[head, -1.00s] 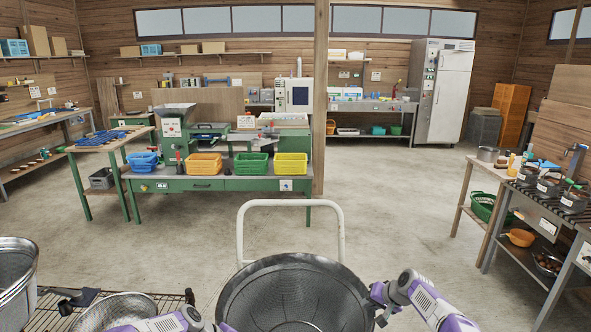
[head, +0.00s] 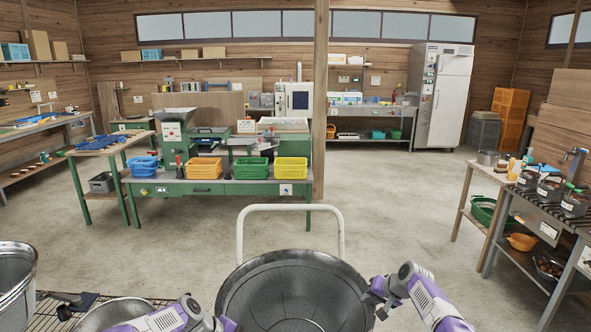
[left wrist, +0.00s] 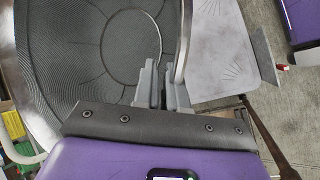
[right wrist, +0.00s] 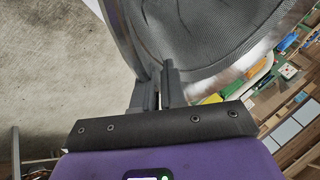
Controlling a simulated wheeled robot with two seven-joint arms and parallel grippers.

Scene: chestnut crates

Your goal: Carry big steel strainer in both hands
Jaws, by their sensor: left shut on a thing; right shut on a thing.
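The big steel strainer (head: 292,285), a wide dark mesh bowl with a metal rim, is at the bottom centre of the head view, its near part cut off by the picture edge. My right gripper (head: 380,304) is shut on its right rim. My left gripper is shut on the left rim; its fingers are mostly hidden in the head view. In the left wrist view the fingers (left wrist: 163,88) pinch the rim beside the mesh. In the right wrist view the fingers (right wrist: 157,90) grip the rim of the strainer (right wrist: 215,35).
A white tubular handle (head: 291,208) stands just beyond the strainer. A metal pot (head: 15,285) and a steel bowl (head: 115,314) are at the lower left. A green workbench (head: 215,187) with crates stands ahead; a side bench (head: 520,205) is at right. Open concrete floor lies between.

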